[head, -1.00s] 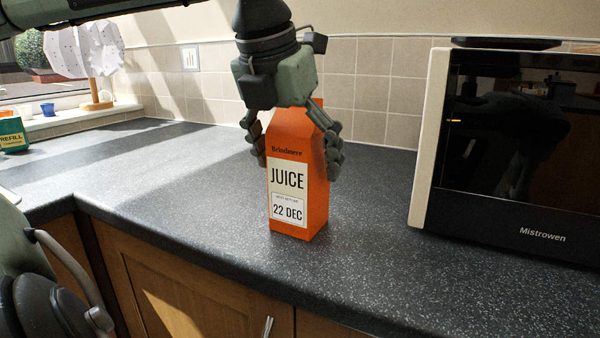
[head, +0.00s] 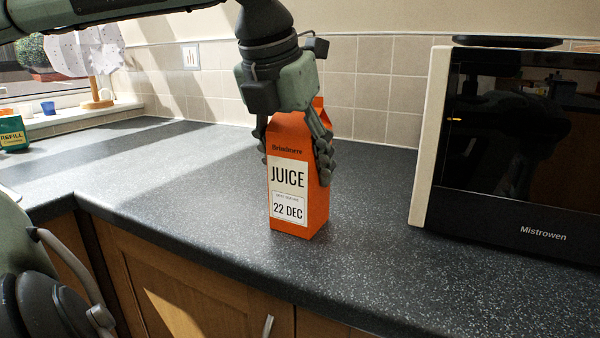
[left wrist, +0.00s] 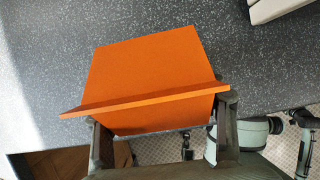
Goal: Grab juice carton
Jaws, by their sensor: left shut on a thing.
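The orange juice carton (head: 290,185) stands upright on the dark speckled worktop, with its white JUICE label facing me. My left gripper (head: 295,155) comes down from above and is shut on the carton, one finger on each side of its upper part. In the left wrist view the carton's top (left wrist: 150,75) fills the middle, between the two fingers (left wrist: 163,125). My right gripper is not in view.
A black and cream microwave (head: 515,150) stands on the worktop (head: 390,250) to the right. A green refill box (head: 12,132), small cups and a white lamp (head: 90,55) are at the far left. The worktop around the carton is clear.

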